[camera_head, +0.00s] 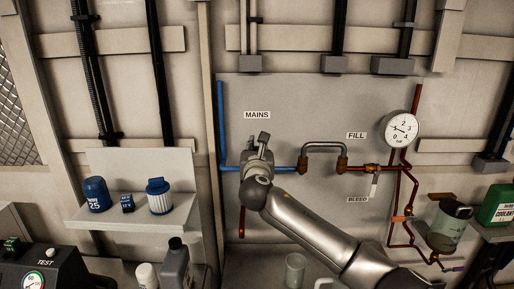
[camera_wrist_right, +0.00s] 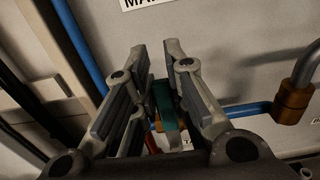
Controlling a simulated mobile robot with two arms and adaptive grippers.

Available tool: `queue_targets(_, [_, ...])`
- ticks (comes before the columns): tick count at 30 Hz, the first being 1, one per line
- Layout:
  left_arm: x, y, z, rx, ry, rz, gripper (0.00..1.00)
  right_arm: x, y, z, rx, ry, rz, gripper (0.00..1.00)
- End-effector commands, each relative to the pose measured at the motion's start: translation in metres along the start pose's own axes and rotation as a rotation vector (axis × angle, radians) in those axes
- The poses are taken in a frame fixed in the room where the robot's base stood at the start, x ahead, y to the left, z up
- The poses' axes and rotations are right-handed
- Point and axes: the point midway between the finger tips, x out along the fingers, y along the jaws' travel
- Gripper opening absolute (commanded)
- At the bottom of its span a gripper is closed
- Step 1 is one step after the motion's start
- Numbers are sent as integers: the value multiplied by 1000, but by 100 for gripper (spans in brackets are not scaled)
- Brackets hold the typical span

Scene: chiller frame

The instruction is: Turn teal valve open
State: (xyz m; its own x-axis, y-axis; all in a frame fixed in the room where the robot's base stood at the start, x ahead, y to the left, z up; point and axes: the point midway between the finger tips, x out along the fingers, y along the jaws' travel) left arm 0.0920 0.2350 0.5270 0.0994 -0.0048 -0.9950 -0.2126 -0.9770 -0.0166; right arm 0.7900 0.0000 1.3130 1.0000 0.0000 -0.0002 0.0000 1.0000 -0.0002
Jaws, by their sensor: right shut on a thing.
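My right gripper (camera_head: 258,148) is at the blue pipe below the MAINS label (camera_head: 257,115), and its arm reaches in from the lower right. In the wrist view, the right gripper (camera_wrist_right: 155,62) has its fingers on both sides of the teal valve (camera_wrist_right: 164,100) and is shut on its handle. The fingers hide part of the handle. In the head view the gripper hides the teal valve. The blue pipe (camera_head: 222,125) runs down and then right behind the gripper. My left gripper is not in view.
Right of the gripper are a grey bridging hose (camera_head: 325,146) with brass ends, the FILL label (camera_head: 356,135), a round pressure gauge (camera_head: 402,128) and copper pipes. A shelf (camera_head: 135,221) with blue canisters is at the left. A clear cup (camera_head: 295,267) stands below the arm.

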Motion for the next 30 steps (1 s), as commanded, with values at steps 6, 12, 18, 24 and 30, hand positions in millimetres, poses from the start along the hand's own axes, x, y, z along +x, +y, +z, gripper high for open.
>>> queue_targets(6, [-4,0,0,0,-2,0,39,0,2,1,-19,1,-1,0])
queue_targets(12, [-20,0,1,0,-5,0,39,0,10,3,-103,2,0,0])
queue_targets(18, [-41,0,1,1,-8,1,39,0,23,2,-248,2,0,0])
queue_targets(24, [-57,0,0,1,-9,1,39,0,36,-4,-397,1,0,0])
queue_targets(30, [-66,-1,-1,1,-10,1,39,0,46,-10,-516,1,0,0])
